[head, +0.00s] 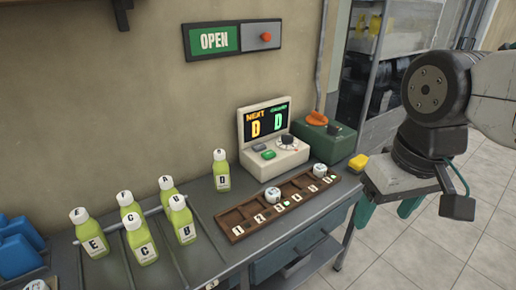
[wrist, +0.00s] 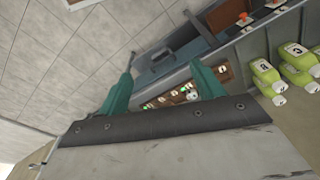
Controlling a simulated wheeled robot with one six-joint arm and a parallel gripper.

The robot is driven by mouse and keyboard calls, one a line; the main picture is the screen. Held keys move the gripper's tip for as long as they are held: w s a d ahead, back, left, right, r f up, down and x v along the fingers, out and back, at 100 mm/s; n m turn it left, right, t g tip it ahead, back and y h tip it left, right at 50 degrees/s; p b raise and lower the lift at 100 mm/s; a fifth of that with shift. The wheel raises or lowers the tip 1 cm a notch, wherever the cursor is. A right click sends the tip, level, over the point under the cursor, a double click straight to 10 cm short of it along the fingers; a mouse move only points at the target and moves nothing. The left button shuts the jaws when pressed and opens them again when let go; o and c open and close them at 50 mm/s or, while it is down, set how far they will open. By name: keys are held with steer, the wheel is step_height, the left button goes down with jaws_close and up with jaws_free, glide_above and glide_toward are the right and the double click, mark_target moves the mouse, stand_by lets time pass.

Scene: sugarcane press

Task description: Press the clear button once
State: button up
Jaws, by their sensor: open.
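A beige console (head: 283,162) with a dark screen stands at the back of the bench against the wall. Its screen (head: 265,120) shows a yellow D on the left under NEXT and a green D on the right under a label too small to read. On its sloped front are a dark grey button (head: 259,147), a green button (head: 268,154) and a round dial (head: 287,142). I cannot read which button is marked clear. My gripper (head: 387,207), with teal fingers, is open and empty, right of the bench and apart from the console. It also shows in the wrist view (wrist: 163,86).
A green box (head: 325,143) with an orange top stands right of the console. A numbered wooden tray (head: 234,217) with white round lids lies in front. Several lettered green bottles (head: 143,247) stand left; bottle D (head: 221,172) stands beside the console. An OPEN sign (head: 214,41) hangs above.

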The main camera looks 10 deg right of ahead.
jaws_close()
stand_by(1.5)
